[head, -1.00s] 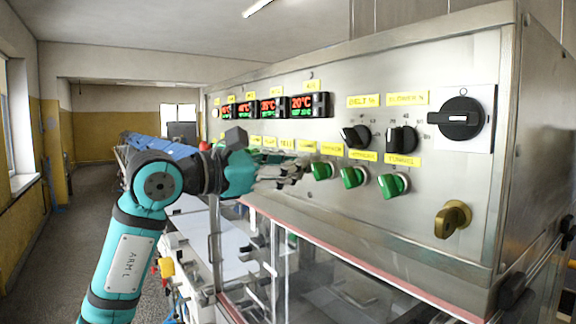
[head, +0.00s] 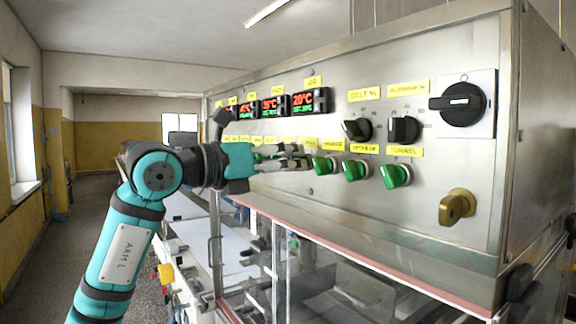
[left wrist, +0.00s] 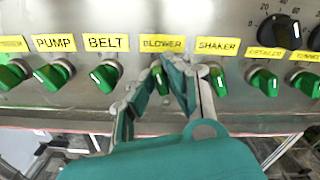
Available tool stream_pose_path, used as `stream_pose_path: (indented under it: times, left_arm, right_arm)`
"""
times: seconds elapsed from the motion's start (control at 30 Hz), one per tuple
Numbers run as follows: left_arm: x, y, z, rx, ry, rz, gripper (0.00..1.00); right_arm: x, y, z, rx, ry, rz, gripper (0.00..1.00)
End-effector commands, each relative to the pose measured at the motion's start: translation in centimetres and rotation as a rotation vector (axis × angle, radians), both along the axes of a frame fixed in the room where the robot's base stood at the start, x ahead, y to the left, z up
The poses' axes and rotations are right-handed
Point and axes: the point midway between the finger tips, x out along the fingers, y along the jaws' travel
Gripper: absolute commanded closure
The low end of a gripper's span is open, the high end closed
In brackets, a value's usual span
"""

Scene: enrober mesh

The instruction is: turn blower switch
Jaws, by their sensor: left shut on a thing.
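The green blower switch (left wrist: 162,84) sits under its yellow BLOWER label (left wrist: 162,43) in the left wrist view, partly covered by my fingers. My left gripper (left wrist: 171,76) is shut on this switch, its fingers around the knob and close to the panel. In the head view my left gripper (head: 303,157) reaches the panel from the left, and the blower switch is hidden behind its fingers. I cannot tell which way the knob points. My right gripper is not in view.
The shaker switch (left wrist: 217,80) is close on the right of my fingers, and the belt switch (left wrist: 105,76) is on the left. Black dials (head: 404,130), a large black rotary switch (head: 460,104) and a brass key knob (head: 457,206) are farther right. A red-edged ledge (head: 360,258) runs below.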

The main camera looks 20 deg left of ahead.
Motion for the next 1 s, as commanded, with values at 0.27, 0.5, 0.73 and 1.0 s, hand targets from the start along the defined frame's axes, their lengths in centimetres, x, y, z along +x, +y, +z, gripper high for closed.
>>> stream_pose_path:
  times: [0.27, 0.5, 0.73, 1.0]
  left_arm:
    - [0.04, 0.14, 0.11, -0.12, 0.088, 0.002, 1.0]
    - [0.07, 0.17, 0.16, -0.167, 0.123, 0.002, 1.0]
    - [0.08, 0.18, 0.2, -0.177, 0.13, 0.002, 1.0]
    - [0.06, 0.18, 0.22, -0.176, 0.129, 0.001, 0.82]
  right_arm:
    - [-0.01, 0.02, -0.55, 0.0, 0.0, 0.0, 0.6]
    - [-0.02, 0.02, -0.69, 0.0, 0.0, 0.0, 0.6]
    - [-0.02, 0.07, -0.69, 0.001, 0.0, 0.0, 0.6]
    - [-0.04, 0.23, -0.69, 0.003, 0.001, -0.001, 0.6]
